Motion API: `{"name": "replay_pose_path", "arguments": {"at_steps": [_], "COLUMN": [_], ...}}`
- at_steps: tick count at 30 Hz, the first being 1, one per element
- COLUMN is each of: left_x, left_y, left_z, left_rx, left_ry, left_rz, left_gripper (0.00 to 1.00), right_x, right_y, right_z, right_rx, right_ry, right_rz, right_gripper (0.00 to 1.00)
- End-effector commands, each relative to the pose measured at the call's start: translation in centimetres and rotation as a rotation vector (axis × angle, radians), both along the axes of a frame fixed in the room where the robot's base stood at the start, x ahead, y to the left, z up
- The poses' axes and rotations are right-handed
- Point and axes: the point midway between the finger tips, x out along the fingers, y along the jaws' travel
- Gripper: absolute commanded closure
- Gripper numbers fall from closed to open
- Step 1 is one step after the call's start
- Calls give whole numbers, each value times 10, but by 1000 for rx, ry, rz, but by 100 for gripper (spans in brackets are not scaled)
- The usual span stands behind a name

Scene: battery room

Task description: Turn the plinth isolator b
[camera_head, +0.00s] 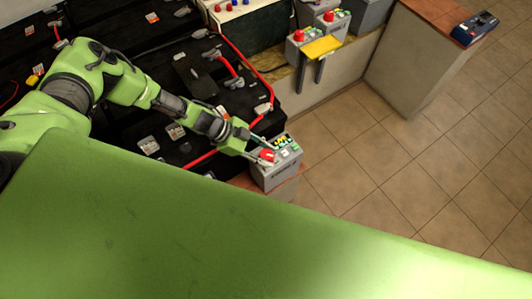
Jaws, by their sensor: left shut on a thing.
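The plinth isolator (270,175) is a small grey box with a red knob (267,155) on its sloped top, beside several small white and coloured parts. It stands on a reddish ledge at the corner of the black battery bank. My left gripper (262,150) reaches it from the left, with its fingers at the red knob and shut on it. The fingers partly hide the knob, so its exact angle cannot be told. My right gripper is out of view.
Black batteries (110,120) with red cables fill the left. Two more grey boxes with red knobs (329,16) and a yellow plate (322,46) stand at the top. A dark blue device (474,28) lies on a brick-topped wall. The tiled floor (400,150) at right is clear.

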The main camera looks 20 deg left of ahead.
Motion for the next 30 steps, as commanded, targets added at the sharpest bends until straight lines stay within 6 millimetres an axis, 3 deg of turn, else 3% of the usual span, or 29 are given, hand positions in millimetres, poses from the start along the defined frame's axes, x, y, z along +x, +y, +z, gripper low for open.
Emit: {"name": "replay_pose_path", "arguments": {"at_steps": [1,2,3,17,30], "left_x": [1,1,1,0,-12], "left_y": [-1,-1,-1,6,66], "left_z": [0,0,0,7,68], "left_rx": [-1,-1,-1,0,0], "left_ry": [-2,-2,-2,-1,-4], "left_rz": [0,0,0,0,2], "left_gripper": [90,61,51,51,51], "right_x": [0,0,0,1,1], "right_y": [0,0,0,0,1], "right_z": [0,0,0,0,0], "right_rx": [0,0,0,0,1], "right_ry": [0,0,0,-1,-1], "right_rz": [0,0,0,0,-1], "right_gripper": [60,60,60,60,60]}}
